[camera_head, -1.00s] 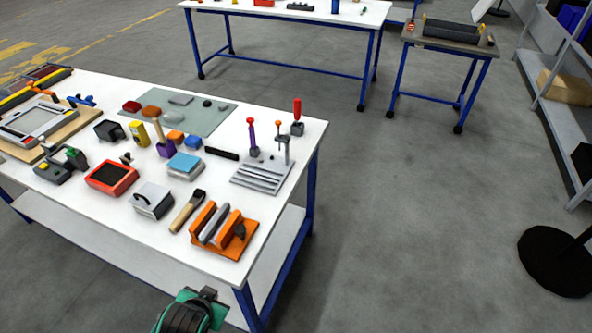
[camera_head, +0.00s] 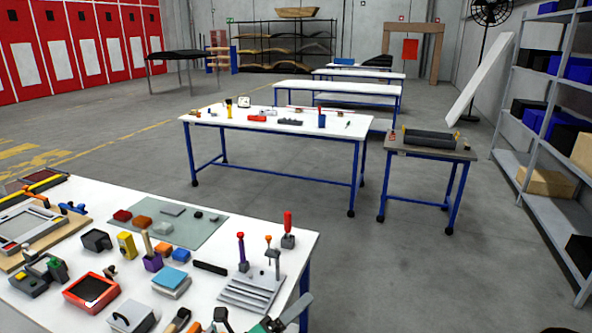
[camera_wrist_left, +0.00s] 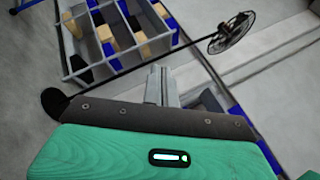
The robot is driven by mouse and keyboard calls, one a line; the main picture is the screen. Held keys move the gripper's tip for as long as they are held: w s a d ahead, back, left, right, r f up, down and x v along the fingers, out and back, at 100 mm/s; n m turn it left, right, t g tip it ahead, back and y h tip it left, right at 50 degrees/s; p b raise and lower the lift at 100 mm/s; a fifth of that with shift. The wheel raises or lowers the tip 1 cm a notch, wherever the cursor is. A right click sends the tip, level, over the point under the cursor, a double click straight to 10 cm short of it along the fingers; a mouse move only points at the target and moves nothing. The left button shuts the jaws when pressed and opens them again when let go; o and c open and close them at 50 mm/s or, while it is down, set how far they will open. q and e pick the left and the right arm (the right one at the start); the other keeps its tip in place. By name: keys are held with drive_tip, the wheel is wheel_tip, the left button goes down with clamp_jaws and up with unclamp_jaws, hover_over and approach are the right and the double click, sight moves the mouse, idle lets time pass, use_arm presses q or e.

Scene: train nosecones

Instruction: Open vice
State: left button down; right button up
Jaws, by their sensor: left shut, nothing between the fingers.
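No part in the head view can be named as the vice with certainty. An orange block-like fixture (camera_head: 194,328) is almost wholly cut off by the bottom edge of the head view. A grey slotted plate with upright-handled fittings (camera_head: 252,291) stands near the right end of the near table. My left gripper (camera_head: 298,309) is shut and empty by that table's right edge, just right of the plate, its green wrist at the bottom edge. Its shut fingers (camera_wrist_left: 161,87) also show in the left wrist view, above floor and shelving. The right gripper is not seen.
The near white table (camera_head: 212,252) is crowded with tools and boxes. A longer white table (camera_head: 215,117) stands beyond. Shelving (camera_head: 545,195) lines the right side; the floor between is clear.

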use_arm(q)
drive_tip(key=s+d+f+m+g, duration=0.4)
drive_tip(key=d+f+m+g, duration=0.15)
drive_tip(key=m+g, duration=0.7)
wheel_tip(320, 180, down, 6)
drive_tip(key=a+f+m+g+y, duration=0.1)
drive_tip(key=a+m+g+y, duration=0.15)
drive_tip(key=m+y, duration=0.35)
drive_tip(key=w+a+f+m+t+y, duration=0.1)
drive_tip(key=w+a+f+m+y, duration=0.25)
drive_tip(key=a+y, duration=0.45)
drive_tip(key=w+a+f+m+t+y, duration=0.15)
drive_tip(key=w+a+y, duration=0.3)
drive_tip(key=a, duration=0.75)
drive_tip(key=shift+m+g+h, duration=0.25)
drive_tip(key=shift+g+h, duration=0.1)
drive_tip(key=shift+h, duration=0.1)
drive_tip(key=shift+w+d+f+b, duration=0.1)
drive_tip(key=shift+f+b, duration=0.8)
drive_tip(key=shift+f, duration=0.95)
drive_tip(key=shift+d+f+b, duration=0.1)
drive_tip(key=shift+f+b, duration=0.8)
drive_tip(key=shift+f, duration=0.95)
drive_tip(key=shift+w+a, duration=0.1)
drive_tip(key=shift+a, duration=0.05)
